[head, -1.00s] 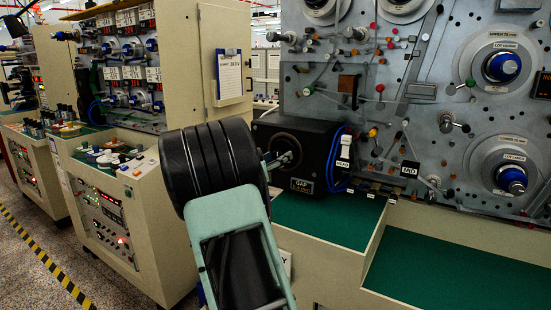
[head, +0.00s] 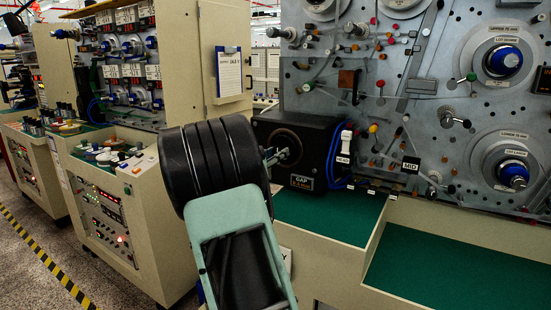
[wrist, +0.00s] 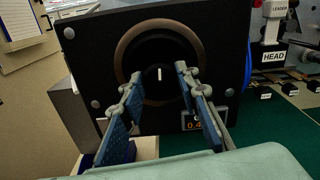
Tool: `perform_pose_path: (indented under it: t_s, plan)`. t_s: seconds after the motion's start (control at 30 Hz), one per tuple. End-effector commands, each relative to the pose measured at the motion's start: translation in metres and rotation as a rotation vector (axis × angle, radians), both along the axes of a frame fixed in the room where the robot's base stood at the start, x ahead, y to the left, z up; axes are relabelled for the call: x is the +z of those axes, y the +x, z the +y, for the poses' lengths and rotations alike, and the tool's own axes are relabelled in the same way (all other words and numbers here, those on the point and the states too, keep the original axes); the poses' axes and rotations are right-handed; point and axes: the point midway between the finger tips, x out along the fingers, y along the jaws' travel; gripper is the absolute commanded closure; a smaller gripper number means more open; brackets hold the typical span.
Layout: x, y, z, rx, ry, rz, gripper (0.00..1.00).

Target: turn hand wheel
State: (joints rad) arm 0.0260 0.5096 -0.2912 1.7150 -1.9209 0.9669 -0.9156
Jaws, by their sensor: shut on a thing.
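The hand wheel has a brown ring (wrist: 160,25) around a dark centre with a white mark, on the front of a black box (wrist: 95,60). In the head view its ring (head: 288,141) is partly hidden by my gripper (head: 279,156). In the wrist view my gripper (wrist: 159,80) points straight at the wheel, its two blue-padded fingers on either side of the dark middle. It is shut on this middle part; the exact contact is hard to see. A GAP display (head: 302,182) with orange digits sits below the wheel, partly covered by the right finger in the wrist view.
A grey panel (head: 400,130) with blue-capped spindles and many small knobs rises right of the box. Blue cables and a HEAD label (wrist: 273,57) are close to the box's right side. Green bench tops (head: 450,270) are mostly clear. A beige cabinet (head: 140,220) stands left.

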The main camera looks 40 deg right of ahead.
Motion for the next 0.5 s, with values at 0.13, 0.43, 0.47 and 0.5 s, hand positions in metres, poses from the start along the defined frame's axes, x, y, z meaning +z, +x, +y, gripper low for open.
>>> perform_pose_path:
  t_s: [0.13, 0.43, 0.47, 0.5]
  plan:
    - [-0.0056, 0.0002, 0.0004, 0.0, 0.037, -0.097, 0.95]
    - [-0.0077, 0.0, 0.0002, 0.0, 0.144, -0.352, 0.95]
    - [-0.0074, 0.0002, 0.0003, 0.001, 0.154, -0.379, 0.95]
    - [-0.0074, 0.0001, 0.0003, 0.001, 0.168, -0.414, 0.95]
